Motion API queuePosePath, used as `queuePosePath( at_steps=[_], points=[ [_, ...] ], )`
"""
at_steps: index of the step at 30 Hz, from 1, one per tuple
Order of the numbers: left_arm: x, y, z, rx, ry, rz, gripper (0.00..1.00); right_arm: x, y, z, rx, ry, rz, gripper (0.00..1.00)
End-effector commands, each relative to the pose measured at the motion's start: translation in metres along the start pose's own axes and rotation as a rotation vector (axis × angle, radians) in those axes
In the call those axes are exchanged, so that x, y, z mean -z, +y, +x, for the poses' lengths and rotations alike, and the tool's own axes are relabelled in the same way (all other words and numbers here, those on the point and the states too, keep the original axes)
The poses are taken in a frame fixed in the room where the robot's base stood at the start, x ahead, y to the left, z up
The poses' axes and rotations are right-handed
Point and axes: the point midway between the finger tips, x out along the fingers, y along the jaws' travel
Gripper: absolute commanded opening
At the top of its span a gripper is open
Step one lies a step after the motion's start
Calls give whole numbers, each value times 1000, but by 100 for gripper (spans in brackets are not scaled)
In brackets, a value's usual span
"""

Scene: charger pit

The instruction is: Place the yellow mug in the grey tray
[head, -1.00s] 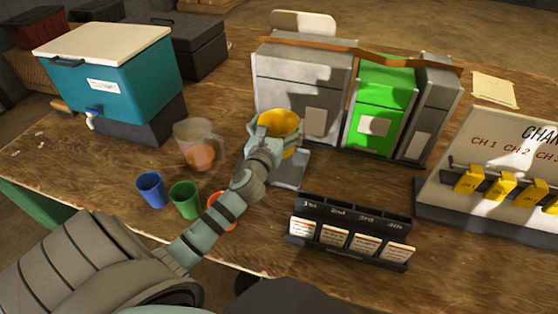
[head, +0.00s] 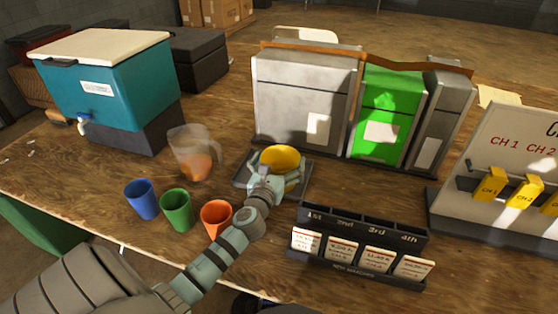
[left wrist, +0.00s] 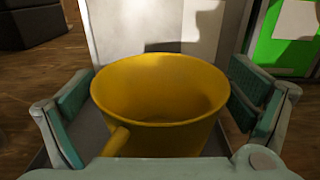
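The yellow mug (head: 280,157) stands upright and looks to rest in the grey tray (head: 240,182), near the tray's middle. It also fills the middle of the left wrist view (left wrist: 160,110), its handle towards me. My left gripper (head: 276,172) is low around the mug, one finger on each side. In the left wrist view the fingers (left wrist: 160,95) stand wide apart, with narrow gaps beside the mug's tapering wall, so the gripper looks open. The mug's base is hidden. My right gripper is not in view.
A clear jug (head: 193,150) stands left of the tray, with blue (head: 142,198), green (head: 177,208) and orange (head: 216,216) cups in front. Grey (head: 300,95) and green (head: 388,110) units rise behind. A labelled rack (head: 362,240) stands at the front right.

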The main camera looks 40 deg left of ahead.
Motion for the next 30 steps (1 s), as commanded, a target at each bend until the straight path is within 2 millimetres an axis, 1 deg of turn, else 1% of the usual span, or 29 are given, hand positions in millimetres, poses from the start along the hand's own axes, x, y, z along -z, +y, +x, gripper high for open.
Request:
queuePosePath(
  at_steps=[8,11,14,17,21,24,27,30],
  points=[
    [-1,0,0,0,0,0,100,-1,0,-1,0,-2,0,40],
    [-6,0,0,0,-1,1,100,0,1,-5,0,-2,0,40],
    [-4,0,-12,1,2,0,100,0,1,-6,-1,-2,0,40],
    [-4,0,-33,1,2,1,100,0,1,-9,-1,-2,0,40],
    [-3,0,-70,1,3,1,100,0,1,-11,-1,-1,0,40],
    [-3,0,-92,1,2,0,100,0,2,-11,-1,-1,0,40],
    [-3,0,-108,0,2,0,100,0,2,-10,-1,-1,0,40],
    [-3,0,-117,-1,1,0,100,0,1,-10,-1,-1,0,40]
  ],
)
